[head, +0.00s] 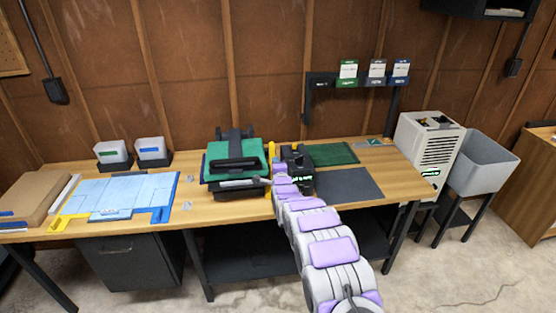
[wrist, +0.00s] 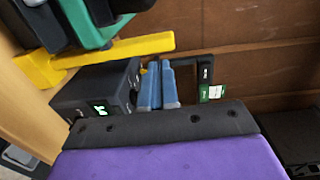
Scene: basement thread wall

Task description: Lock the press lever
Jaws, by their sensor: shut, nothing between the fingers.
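The press (head: 236,153), green and black, stands on the workbench; part of it shows at the top left of the wrist view (wrist: 88,18). A yellow bar (head: 271,150) stands at its right side, and it crosses the upper left of the wrist view (wrist: 125,48). It may be the press lever; I cannot tell whether it is locked. My gripper (wrist: 160,66) is shut and empty, its two blue-grey fingers side by side. In the wrist view they appear right of the yellow bar, with no clear contact. In the head view my arm reaches the press's right side, where the fingertips are hard to make out.
A black box (wrist: 97,88) with a green display sits close beside my fingers. Blue sheets (head: 118,193) lie on the bench (head: 212,211) at left. A dark mat (head: 347,184) and a green mat (head: 331,154) lie at right. A card rack (head: 368,82) stands behind.

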